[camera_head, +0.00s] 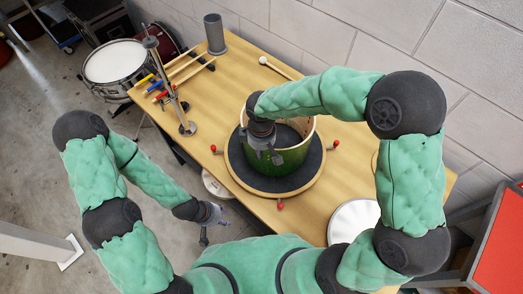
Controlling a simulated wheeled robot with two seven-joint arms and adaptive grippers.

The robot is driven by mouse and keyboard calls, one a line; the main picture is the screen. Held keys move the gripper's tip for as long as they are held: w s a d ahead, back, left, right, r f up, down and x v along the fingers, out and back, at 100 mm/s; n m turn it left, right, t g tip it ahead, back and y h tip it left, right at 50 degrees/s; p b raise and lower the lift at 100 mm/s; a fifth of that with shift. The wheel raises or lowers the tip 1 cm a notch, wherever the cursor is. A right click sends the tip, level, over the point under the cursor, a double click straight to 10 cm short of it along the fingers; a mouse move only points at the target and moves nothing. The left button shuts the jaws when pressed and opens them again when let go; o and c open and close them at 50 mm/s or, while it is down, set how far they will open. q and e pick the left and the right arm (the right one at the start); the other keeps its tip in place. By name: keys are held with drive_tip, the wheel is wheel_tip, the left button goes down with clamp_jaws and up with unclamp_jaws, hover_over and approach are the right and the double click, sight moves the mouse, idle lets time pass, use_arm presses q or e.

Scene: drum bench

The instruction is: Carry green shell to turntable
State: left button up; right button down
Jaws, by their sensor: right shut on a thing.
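The green shell (293,158) is an open drum cylinder with a pale wooden inside. It is upright, over the middle of the turntable (309,176), a dark round pad with a wooden rim and red knobs around it. I cannot tell whether the shell touches the pad. My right gripper (267,154) reaches down at the shell's near-left wall and is shut on it; the fingertips are partly hard to make out. My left gripper (216,213) hangs off the bench's front-left edge, apart from the shell. It is too small to tell if it is open.
The wooden bench (230,88) bears a metal stand (171,80), drumsticks (183,66), a grey cylinder (215,35) and a mallet (266,62) at the back. A white drumhead (352,218) lies front right. A snare drum (116,62) stands left; a red-topped stand (502,245) is right.

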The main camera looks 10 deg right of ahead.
drive_tip(key=c, duration=1.3)
unclamp_jaws()
drive_tip(key=shift+f, duration=0.1)
wheel_tip(320, 180, up, 11)
drive_tip(key=shift+f+p, duration=0.15)
drive_tip(key=shift+p, duration=0.8)
drive_tip(key=shift+s+r, duration=0.1)
drive_tip(key=shift+r, duration=0.7)
